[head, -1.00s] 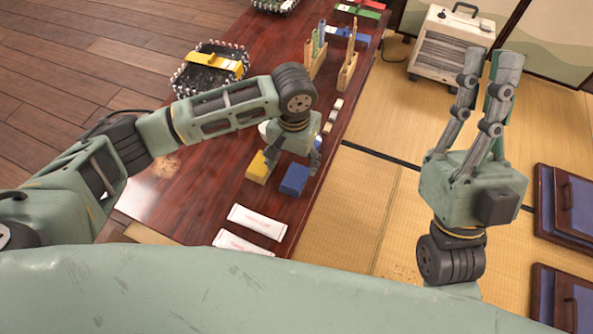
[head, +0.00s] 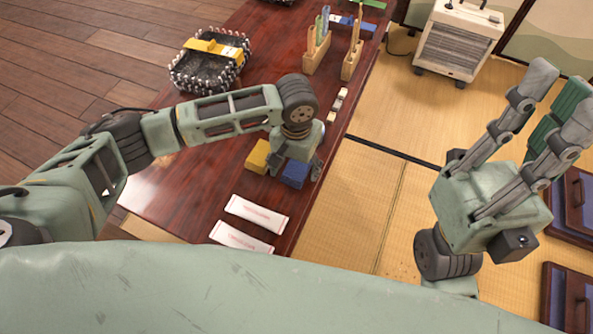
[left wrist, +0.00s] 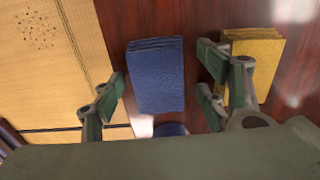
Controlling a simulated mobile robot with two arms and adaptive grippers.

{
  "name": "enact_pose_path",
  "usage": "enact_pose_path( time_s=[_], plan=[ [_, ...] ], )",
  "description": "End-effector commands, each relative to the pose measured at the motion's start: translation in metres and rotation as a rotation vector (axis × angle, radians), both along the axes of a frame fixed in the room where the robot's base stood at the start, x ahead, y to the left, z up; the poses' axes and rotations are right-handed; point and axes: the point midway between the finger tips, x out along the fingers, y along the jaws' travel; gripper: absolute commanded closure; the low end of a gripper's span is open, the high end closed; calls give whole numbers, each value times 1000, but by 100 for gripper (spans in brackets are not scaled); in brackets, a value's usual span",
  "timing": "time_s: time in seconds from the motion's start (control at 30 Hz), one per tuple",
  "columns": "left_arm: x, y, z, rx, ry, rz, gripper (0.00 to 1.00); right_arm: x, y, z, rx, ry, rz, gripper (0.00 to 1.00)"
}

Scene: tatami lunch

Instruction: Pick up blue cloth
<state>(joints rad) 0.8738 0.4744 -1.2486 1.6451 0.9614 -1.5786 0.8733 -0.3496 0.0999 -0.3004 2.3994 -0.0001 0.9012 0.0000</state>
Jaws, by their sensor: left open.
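The blue cloth (head: 295,175), a folded stack, lies on the dark red table near its right edge, partly hidden by my left gripper in the head view. It shows in full in the left wrist view (left wrist: 156,78). My left gripper (left wrist: 162,76) is open and empty, with its fingers on either side of the blue cloth. In the head view my left gripper (head: 297,165) hangs right above it, pointing down. My right gripper (head: 557,95) is open and empty, held up over the tatami at the right.
A yellow cloth (head: 257,156) lies close beside the blue one; a left-gripper finger shows between them in the wrist view. White packets (head: 257,214) lie nearer. A heater (head: 458,40) stands on the tatami.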

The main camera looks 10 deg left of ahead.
Motion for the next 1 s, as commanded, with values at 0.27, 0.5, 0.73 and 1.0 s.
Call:
enact_pose_path(
  time_s=[0.27,0.5,0.73,1.0],
  plan=[
    [0,0,1,0,-1,0,41,0,0,1,0,1,0,100],
    [0,0,1,0,-1,0,62,0,0,1,0,1,0,100],
    [0,0,1,0,-1,0,75,0,0,1,0,1,0,100],
    [0,0,6,-1,-1,0,75,0,0,4,0,1,0,100]
  ],
)
